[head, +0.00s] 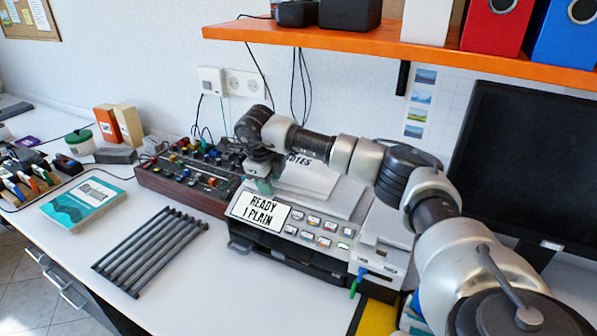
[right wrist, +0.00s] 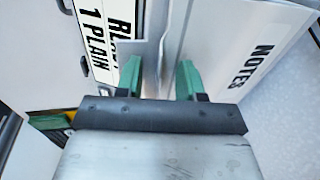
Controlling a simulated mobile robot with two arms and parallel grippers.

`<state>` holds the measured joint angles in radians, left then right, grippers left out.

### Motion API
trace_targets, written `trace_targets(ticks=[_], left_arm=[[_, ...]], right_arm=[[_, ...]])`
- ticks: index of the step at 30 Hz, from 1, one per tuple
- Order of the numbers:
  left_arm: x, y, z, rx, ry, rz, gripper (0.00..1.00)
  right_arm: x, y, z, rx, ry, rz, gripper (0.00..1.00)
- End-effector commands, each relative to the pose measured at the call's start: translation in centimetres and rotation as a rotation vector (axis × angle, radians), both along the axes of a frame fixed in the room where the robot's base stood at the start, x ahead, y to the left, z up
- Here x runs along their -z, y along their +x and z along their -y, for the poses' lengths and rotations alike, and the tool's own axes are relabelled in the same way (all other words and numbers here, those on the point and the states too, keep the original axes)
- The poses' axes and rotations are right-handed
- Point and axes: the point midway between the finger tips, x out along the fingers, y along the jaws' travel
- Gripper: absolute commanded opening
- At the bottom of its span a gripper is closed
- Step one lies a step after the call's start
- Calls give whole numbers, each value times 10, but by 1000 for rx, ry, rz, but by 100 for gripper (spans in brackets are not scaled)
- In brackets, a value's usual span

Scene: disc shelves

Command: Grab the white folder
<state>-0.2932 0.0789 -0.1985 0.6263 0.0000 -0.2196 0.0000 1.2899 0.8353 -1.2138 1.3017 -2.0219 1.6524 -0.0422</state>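A white flat thing marked NOTES, which looks like a folder (head: 312,178), lies on top of the printer (head: 318,228). In the right wrist view its lettered face (right wrist: 232,80) is at the right. Another plain white upright block, like a binder (head: 426,20), stands on the orange shelf, cut off by the top edge. My right gripper (head: 264,186) is over the printer's top, at the left end of the white thing. In the right wrist view the green fingertips (right wrist: 160,78) are apart, with a pale edge between them; I cannot tell whether they touch it. My left gripper is not in view.
The orange shelf (head: 400,52) overhangs the back and carries a red binder (head: 495,22) and a blue binder (head: 566,35). A mixer-like box (head: 190,178) stands left of the printer. A dark monitor (head: 530,150) is at right. Dark rods (head: 150,250) and a teal book (head: 83,205) lie in front.

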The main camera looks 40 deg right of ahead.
Motion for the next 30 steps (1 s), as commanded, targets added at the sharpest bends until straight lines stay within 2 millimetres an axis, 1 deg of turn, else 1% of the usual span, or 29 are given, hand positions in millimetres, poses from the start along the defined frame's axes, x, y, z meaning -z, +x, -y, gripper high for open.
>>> trace_targets(ticks=[4,5,12,23,26,30], left_arm=[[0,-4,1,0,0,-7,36],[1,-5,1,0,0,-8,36],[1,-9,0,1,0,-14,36],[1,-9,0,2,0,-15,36],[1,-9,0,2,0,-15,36],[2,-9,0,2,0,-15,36]], right_arm=[[0,0,0,0,0,0,38],[0,0,0,0,0,0,36],[0,0,0,0,0,0,0],[-1,0,0,1,1,1,0],[-6,0,0,1,1,2,0],[-20,1,0,1,1,4,0]])
